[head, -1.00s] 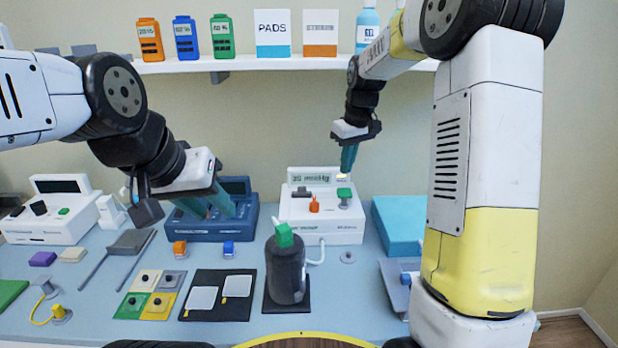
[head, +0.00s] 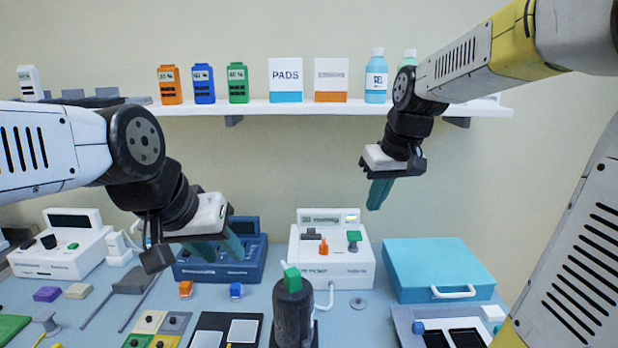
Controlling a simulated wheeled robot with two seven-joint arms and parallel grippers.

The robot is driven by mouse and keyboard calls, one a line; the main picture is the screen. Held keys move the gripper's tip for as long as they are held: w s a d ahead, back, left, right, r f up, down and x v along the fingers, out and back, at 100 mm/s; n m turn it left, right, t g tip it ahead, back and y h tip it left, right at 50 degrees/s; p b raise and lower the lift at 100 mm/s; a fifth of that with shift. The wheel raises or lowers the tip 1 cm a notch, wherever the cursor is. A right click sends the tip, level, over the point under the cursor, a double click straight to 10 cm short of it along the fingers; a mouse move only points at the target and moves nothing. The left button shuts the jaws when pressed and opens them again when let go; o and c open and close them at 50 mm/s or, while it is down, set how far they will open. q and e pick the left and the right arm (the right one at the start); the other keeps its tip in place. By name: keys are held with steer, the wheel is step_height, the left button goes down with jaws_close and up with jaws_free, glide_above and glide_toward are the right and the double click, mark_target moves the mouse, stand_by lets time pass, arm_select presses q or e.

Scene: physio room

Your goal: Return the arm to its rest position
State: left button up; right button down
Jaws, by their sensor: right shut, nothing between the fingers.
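My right gripper (head: 379,194) hangs in the air, its teal fingers shut and empty. It shows above and to the right of the white device (head: 332,270), in front of the wall and below the shelf. Its arm comes in from the upper right. My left gripper (head: 222,248) is held in front of the dark blue device (head: 259,262) at left of centre. Its two teal fingers stand apart with nothing seen between them. The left fingers hide part of the dark blue device.
A shelf (head: 300,108) with bottles and boxes runs along the wall behind the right wrist. A blue case (head: 437,270) lies on the table at right. A dark bottle with a green top (head: 293,305) stands in front of the white device. Another white device (head: 62,250) stands at left.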

steer(key=s+f+m+t, duration=0.1)
steer(key=s+m+t, duration=0.1)
steer(key=s, duration=1.4)
steer(key=shift+f+m, duration=0.2)
steer(key=shift+m, duration=0.2)
steer(key=shift+s, duration=0.1)
stand_by(0.9)
